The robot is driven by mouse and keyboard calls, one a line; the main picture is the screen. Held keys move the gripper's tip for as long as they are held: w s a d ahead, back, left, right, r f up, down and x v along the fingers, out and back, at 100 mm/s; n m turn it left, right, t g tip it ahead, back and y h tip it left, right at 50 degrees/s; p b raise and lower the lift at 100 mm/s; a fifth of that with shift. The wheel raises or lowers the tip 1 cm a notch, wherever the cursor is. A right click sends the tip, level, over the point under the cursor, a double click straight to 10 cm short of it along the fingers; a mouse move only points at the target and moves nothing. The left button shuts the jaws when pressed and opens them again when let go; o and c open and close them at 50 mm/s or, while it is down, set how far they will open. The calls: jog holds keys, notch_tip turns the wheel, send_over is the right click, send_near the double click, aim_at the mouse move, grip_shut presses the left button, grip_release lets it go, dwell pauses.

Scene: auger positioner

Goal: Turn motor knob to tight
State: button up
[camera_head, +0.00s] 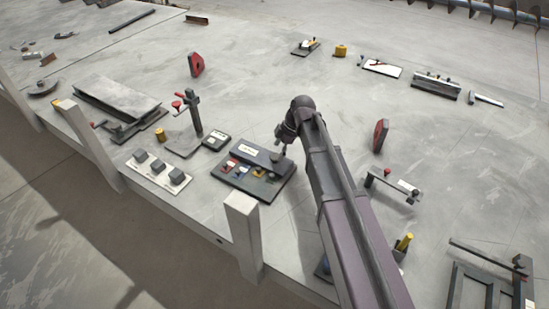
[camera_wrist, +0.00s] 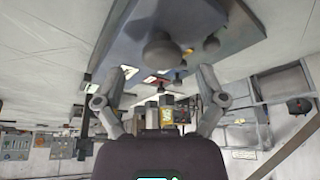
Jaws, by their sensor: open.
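A dark control panel (camera_head: 232,180) with small coloured switches lies near the table's front edge in the head view. Its labels are too small to read, so I cannot tell which control is the motor knob. My gripper (camera_head: 283,146) is just above and behind the panel's right end, small and partly hidden by my arm. In the wrist view my gripper (camera_wrist: 160,76) is open, its two fingers spread apart with nothing between them held. Beyond the fingers a round dark knob (camera_wrist: 161,50) stands out from a dark panel (camera_wrist: 112,45).
A white panel (camera_head: 143,178) with three dark knobs lies left of the dark panel. An upright stand (camera_head: 192,112) with a red handle and a small box (camera_head: 216,140) are behind them. A red piece (camera_head: 380,135) stands to the right. Bare table lies behind the panel.

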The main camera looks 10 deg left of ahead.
jog(key=shift+b+x, duration=0.6)
jog(key=shift+x, duration=0.3)
